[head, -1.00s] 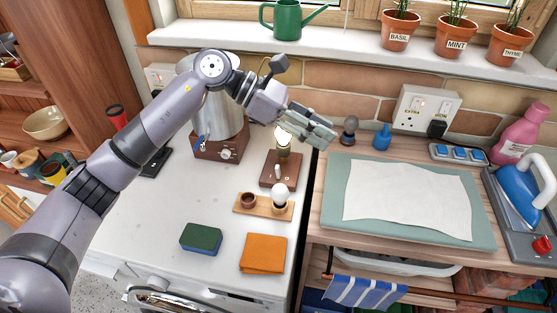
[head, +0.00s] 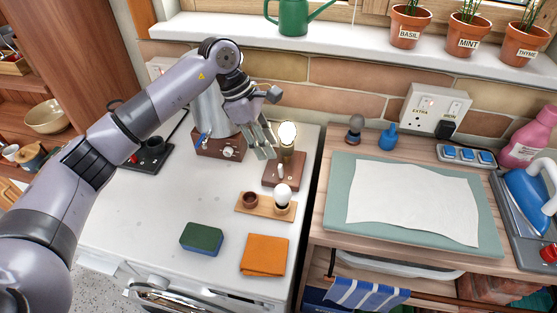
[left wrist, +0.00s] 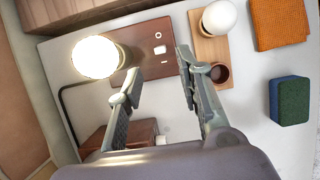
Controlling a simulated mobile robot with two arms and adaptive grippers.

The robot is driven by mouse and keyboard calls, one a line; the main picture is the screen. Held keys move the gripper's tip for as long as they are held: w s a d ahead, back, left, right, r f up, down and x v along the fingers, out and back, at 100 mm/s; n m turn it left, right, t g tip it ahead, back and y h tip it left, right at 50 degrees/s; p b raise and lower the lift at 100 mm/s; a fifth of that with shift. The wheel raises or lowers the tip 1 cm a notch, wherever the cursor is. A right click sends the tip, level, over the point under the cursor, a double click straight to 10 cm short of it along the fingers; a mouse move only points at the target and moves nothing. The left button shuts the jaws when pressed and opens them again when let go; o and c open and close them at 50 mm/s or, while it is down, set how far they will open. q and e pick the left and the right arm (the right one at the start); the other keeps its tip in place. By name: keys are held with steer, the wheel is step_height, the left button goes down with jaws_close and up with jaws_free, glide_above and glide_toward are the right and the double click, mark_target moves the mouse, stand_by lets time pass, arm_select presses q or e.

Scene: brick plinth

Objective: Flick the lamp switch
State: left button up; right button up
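The lamp has a brown wooden base (head: 279,178) and a lit, glowing bulb (head: 287,134) on top. A small pale switch lever (head: 281,172) sits on the front of the base. In the left wrist view the glowing bulb (left wrist: 95,57), brown base (left wrist: 148,32) and pale switch (left wrist: 160,50) show beyond the fingers. My left gripper (head: 266,151) is just left of the lamp; its fingers (left wrist: 157,78) are apart with nothing between them. Contact with the lamp cannot be made out. My right gripper is not in view.
A wooden board (head: 250,208) with a brown cup and a white bulb (head: 282,195) lies in front of the lamp. A metal urn on a brown base (head: 214,147) stands left. A green sponge (head: 202,239) and orange cloth (head: 265,254) lie nearer. The counter's left front is clear.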

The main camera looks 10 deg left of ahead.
mark_target(280, 166)
arm_select(q)
steer(key=p+x, duration=0.1)
steer(key=x, duration=0.6)
steer(key=shift+d+f, duration=0.15)
steer(key=shift+f, duration=0.05)
steer(key=shift+c, duration=0.3)
jaws_close()
